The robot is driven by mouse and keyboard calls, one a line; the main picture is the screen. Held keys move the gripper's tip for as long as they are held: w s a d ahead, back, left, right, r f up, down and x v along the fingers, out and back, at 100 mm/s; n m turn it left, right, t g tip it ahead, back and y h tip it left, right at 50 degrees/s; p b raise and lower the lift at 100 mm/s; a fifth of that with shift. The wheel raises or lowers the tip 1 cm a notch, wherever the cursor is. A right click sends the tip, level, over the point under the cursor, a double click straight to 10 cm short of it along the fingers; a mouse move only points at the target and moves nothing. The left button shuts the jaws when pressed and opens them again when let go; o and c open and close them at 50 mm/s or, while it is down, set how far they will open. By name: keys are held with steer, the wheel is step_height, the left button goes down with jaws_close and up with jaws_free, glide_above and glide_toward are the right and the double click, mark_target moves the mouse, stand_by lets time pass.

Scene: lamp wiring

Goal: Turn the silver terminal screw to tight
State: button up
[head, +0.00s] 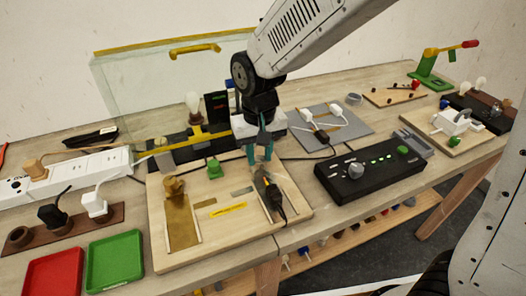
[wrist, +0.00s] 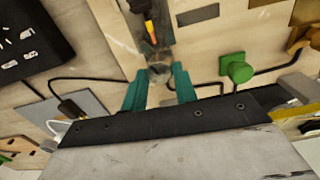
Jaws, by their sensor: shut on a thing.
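My gripper (head: 261,156), with teal fingers, points down at the back right of a pale wooden board (head: 222,238). In the wrist view, my gripper (wrist: 160,80) has its fingers on either side of a small silver-grey round piece, which looks like the silver terminal screw (wrist: 159,71). The fingers are shut on it. In the head view the fingers hide the screw. A black piece with an orange-yellow part (head: 268,192) lies just in front of the fingers; it also shows in the wrist view (wrist: 150,27). How tight the screw is cannot be seen.
A green knob (head: 214,168) stands on the board left of my gripper. A brass-coloured strip (head: 181,222) lies at the board's left. A black control box (head: 370,172) is to the right. Red (head: 52,274) and green (head: 115,263) trays are front left. A clear panel (head: 150,85) stands behind.

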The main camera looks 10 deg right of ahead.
mark_target(259, 158)
steer(key=m, duration=0.6)
stand_by(0.6)
steer(key=o, duration=1)
steer(key=shift+a, duration=0.1)
steer(key=shift+c, duration=0.2)
step_height(259, 158, up, 8)
steer(key=shift+f, duration=0.15)
